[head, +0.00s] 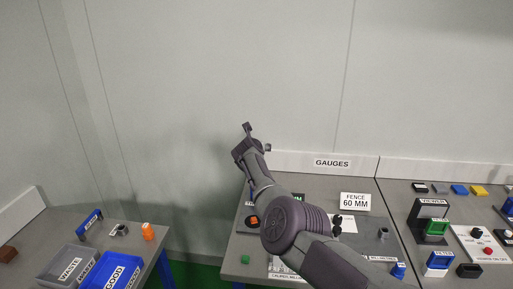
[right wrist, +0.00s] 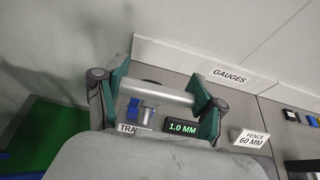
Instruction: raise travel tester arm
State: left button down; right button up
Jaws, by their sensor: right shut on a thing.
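My right gripper (right wrist: 155,92) has its two green-padded fingers at either end of a light grey bar (right wrist: 160,92) and is shut on it. The bar looks like the handle of the travel tester arm; its link to the tester is hidden. Below it in the right wrist view are a cut-off label reading "TRA" (right wrist: 127,129), a blue part (right wrist: 132,109) and a green-lit display reading 1.0 MM (right wrist: 182,127). In the head view my right gripper (head: 256,137) is raised above the gauges table, and my arm hides most of the tester. My left gripper is not in view.
A grey WASTE bin (head: 65,262) and a blue GOOD bin (head: 113,272) stand at left. The wall is behind; a gap separates the tables.

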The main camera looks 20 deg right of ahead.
jog(key=shift+f, duration=0.1)
jog(key=o, duration=1.7)
jog(key=shift+a, duration=0.15)
jog(key=shift+s+a+r, duration=0.35)
jog(key=shift+a+r, duration=0.1)
jog(key=v, duration=0.6)
jog(key=shift+s+d+f, duration=0.15)
jog(key=shift+s, duration=0.1)
